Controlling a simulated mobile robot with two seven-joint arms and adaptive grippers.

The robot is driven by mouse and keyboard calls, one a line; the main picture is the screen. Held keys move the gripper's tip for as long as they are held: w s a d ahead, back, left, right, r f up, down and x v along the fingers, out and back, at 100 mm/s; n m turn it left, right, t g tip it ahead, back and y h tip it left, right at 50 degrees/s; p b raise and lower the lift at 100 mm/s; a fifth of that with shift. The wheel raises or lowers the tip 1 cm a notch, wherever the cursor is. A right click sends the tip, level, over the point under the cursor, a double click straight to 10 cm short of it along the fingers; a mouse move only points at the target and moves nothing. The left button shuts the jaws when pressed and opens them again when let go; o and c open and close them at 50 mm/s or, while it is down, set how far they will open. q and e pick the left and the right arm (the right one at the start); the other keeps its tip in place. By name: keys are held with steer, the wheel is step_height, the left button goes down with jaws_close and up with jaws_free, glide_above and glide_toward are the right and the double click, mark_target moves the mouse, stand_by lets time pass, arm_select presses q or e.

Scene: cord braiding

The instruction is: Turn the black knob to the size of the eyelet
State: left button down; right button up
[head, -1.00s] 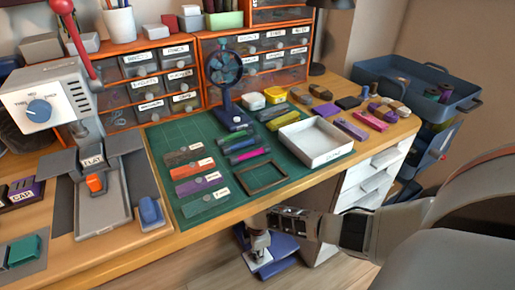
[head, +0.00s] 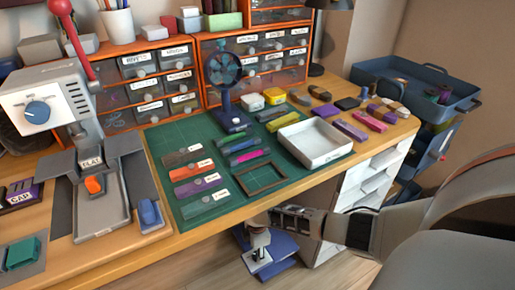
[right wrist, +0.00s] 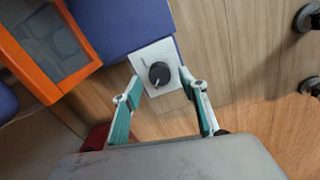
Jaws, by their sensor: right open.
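The black knob (right wrist: 159,74) sits on a white plate (right wrist: 152,58) fixed to a blue body (right wrist: 118,22) in the right wrist view. Its pale pointer mark points to the lower left. My right gripper (right wrist: 161,82) is open, with one teal-and-white finger on each side of the plate. I cannot tell whether it touches the plate. In the head view the right gripper (head: 258,238) points down beside the table front, above the white plate (head: 260,262) and the blue unit (head: 285,262). No eyelet can be made out. My left gripper is not in view.
The table's front edge (head: 230,228) is close to my right gripper. White drawers (head: 345,205) stand to its right. A press with a blue dial (head: 38,112) stands at the left. A white tray (head: 315,158) and a wooden frame (head: 261,178) lie on the green mat (head: 165,140).

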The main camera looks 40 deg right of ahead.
step_height(320, 180, up, 10)
steer(key=shift+f, duration=0.15)
stand_by(0.7)
